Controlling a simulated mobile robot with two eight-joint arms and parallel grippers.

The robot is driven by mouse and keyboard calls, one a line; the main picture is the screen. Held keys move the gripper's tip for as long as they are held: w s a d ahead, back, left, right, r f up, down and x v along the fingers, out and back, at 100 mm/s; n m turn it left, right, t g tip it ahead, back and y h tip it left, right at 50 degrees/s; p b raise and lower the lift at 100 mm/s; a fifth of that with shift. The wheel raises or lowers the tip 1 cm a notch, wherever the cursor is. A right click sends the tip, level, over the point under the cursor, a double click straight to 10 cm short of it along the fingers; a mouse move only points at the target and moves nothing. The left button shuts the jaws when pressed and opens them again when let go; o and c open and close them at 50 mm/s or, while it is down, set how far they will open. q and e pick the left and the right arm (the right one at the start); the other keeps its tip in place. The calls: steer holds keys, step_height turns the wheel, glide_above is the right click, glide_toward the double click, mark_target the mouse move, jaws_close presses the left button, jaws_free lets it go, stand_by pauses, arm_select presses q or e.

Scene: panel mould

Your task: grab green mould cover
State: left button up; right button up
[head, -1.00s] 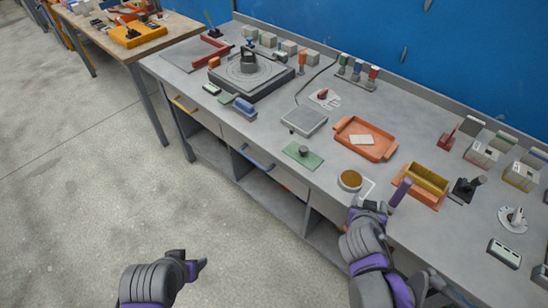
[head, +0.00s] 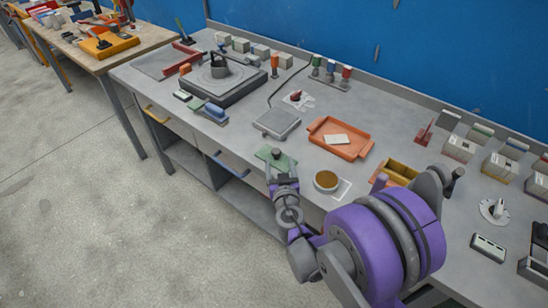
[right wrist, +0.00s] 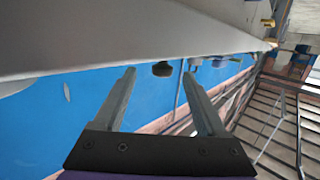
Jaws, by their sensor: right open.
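The green mould cover (head: 265,154) is a flat green plate with a dark round knob, lying near the front edge of the grey bench in the head view. My right gripper (head: 281,174) is just in front of it, close to the knob, and partly hides its near side. In the right wrist view my right gripper (right wrist: 158,73) is open, with nothing held between its fingers. A dark knob-like piece (right wrist: 162,69) shows beyond and between the fingertips; the green plate cannot be made out there. My left gripper is out of view.
An orange tray (head: 312,126) and a grey square plate (head: 277,123) lie behind the cover. A round brown-topped dish (head: 326,180) stands to its right. A blue-handled block (head: 214,111) is to its left.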

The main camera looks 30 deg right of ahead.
mark_target(277, 156)
steer(key=x, duration=0.5)
steer(key=shift+w+r, duration=0.1)
steer(key=shift+w, duration=0.3)
steer(key=shift+s, duration=0.1)
jaws_close()
